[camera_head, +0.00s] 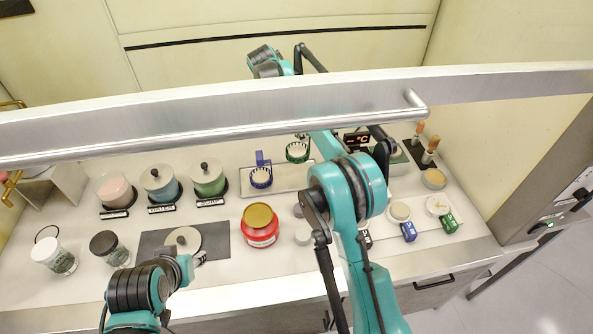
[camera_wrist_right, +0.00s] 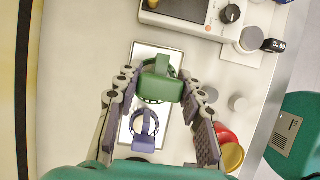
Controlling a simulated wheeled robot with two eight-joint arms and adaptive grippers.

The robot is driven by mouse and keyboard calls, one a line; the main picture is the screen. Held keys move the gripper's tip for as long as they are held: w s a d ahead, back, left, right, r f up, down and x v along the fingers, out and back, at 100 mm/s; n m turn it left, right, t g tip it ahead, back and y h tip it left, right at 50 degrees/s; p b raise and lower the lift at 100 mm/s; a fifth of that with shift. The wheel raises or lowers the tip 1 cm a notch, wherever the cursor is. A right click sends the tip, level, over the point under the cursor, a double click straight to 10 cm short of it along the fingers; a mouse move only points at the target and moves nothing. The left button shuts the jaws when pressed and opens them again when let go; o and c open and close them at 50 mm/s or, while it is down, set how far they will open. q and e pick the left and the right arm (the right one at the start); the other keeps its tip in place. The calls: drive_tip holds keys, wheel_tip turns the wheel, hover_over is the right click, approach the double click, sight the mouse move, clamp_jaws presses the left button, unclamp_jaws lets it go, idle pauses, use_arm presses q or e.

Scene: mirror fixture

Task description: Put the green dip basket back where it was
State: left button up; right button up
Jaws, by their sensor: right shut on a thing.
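The green dip basket (camera_head: 297,152) shows at the back right of the metal tray (camera_head: 285,180). In the right wrist view the green basket (camera_wrist_right: 160,84) is between the fingers of my right gripper (camera_wrist_right: 158,78), which is shut on it. It overlaps the tray (camera_wrist_right: 172,58) there; I cannot tell whether it touches. A blue dip basket (camera_head: 261,177) with a pale content sits on the tray's left part and also shows in the wrist view (camera_wrist_right: 144,130). My left gripper (camera_head: 198,259) is by a round lid (camera_head: 184,240) on a dark mat; its jaws are unclear.
A metal bar (camera_head: 250,122) crosses the head view in front of the back counter. A device with a lit display (camera_head: 356,139) stands to the right.

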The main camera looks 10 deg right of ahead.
drive_tip(key=shift+s, duration=0.2)
wheel_tip(320, 180, down, 5)
drive_tip(key=shift+w+r+b, duration=0.1)
drive_tip(key=shift+b, duration=0.75)
drive_tip(key=shift+f+b, duration=0.5)
drive_tip(key=shift+f, duration=1.85)
drive_tip(key=shift+f, duration=0.15)
drive_tip(key=o, duration=1.1)
